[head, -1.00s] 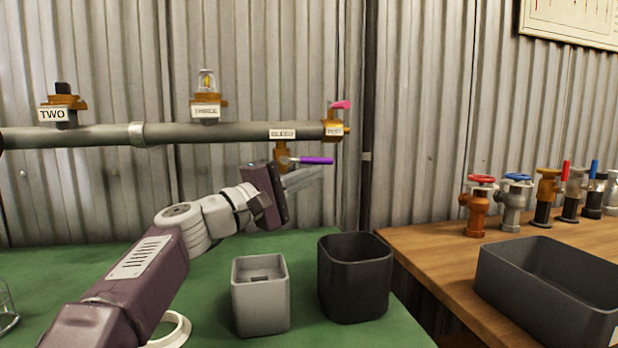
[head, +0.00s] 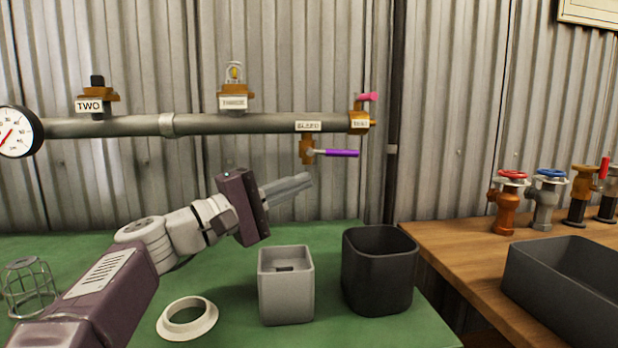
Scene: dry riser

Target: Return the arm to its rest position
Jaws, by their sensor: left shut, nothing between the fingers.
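My left gripper (head: 290,186) reaches in from the left and is shut with nothing in it. Its grey fingers point right, over the green table (head: 230,322). They are below the purple-handled valve (head: 340,153) labelled BLEED and appear apart from it. My right gripper is not in view.
A grey pipe (head: 210,124) with a gauge (head: 15,132) runs along the wall. A grey bin (head: 286,300), black bin (head: 378,275), white ring (head: 187,319) and wire cage (head: 28,288) stand on the table. A wooden bench (head: 450,250) holds several valves and a dark tray (head: 565,290).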

